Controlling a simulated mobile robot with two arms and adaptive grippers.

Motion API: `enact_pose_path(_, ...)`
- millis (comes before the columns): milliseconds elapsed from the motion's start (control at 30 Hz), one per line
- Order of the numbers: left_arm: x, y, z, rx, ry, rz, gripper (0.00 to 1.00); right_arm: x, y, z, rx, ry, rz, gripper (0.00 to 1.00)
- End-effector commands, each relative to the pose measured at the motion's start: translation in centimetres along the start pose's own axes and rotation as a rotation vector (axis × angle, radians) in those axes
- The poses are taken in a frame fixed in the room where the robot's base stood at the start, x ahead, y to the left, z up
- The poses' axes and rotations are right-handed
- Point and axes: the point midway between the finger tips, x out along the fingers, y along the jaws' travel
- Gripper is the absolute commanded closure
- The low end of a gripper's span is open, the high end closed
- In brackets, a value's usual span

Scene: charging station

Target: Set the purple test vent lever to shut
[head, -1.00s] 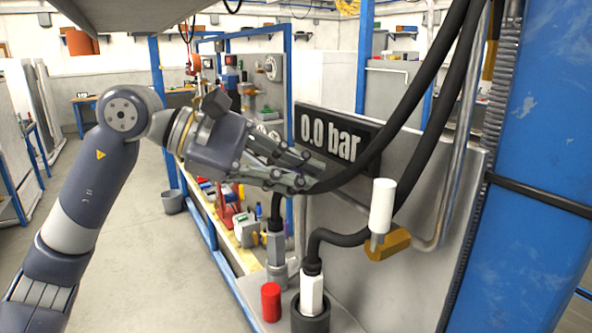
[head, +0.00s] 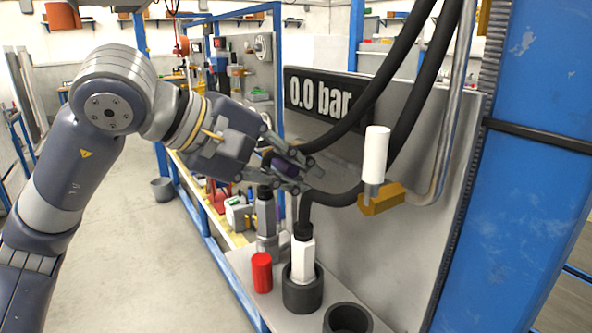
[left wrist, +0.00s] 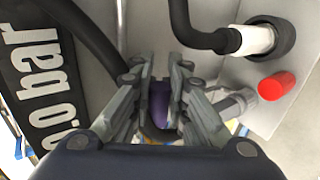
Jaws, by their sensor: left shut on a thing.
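The purple test vent lever (head: 285,168) shows between the fingers of my left gripper (head: 306,178), in front of the grey panel and below the pressure display (head: 320,94), which reads 0.0 bar. My left gripper is shut on the lever. In the left wrist view the purple grip (left wrist: 159,103) sits between the two fingers, and the fingers hide its sides. The lever's pivot and its exact angle are hidden. My right gripper is in neither view.
A white-handled valve on a brass body (head: 380,199) is right of my left gripper. Black hoses (head: 400,95) cross the panel. Below are a hose connector (head: 302,258) in a black socket, an empty black socket (head: 347,318) and a red cap (head: 262,272). A blue post (head: 520,180) bounds the right.

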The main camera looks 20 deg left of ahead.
Motion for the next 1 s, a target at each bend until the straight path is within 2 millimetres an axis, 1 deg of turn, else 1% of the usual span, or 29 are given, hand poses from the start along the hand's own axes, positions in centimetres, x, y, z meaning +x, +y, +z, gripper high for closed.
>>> enact_pose_path(567,-0.11,0.11,-0.14,0.026,0.022,0.008,1.00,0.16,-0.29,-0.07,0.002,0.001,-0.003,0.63)
enact_pose_path(600,-0.11,0.11,-0.14,0.025,0.022,0.008,0.77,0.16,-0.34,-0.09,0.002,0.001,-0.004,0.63)
enact_pose_path(667,-0.09,0.08,-0.13,0.025,0.021,0.007,0.63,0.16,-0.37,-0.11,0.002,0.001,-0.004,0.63)
enact_pose_path(1000,-0.02,-0.07,-0.04,0.023,0.017,0.002,0.63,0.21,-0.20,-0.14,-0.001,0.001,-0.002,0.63)
